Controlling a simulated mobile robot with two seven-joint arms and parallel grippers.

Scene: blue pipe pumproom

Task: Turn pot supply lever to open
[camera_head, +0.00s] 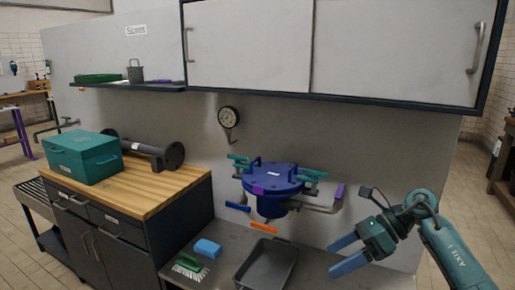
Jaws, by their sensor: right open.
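A blue round pot (271,178) with a flanged lid stands at the back of the low grey counter, against the wall. Several lever handles surround it: teal ones at its upper left (238,158) and right (314,173), a purple one (339,191) on the right pipe, a blue one (238,207) at the lower left and an orange one (263,228) below. I cannot tell which is the pot supply lever; no label on them is readable. My right gripper (334,258) is open and empty, to the right of and below the pot, apart from all levers. My left gripper is not in view.
A grey tray (267,264), a blue sponge (207,249) and a green brush (189,266) lie on the counter. A teal box (85,157) and a dark flanged pipe (146,150) sit on the wooden worktop. A gauge (229,117) hangs above. Wall cabinets (390,50) overhang.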

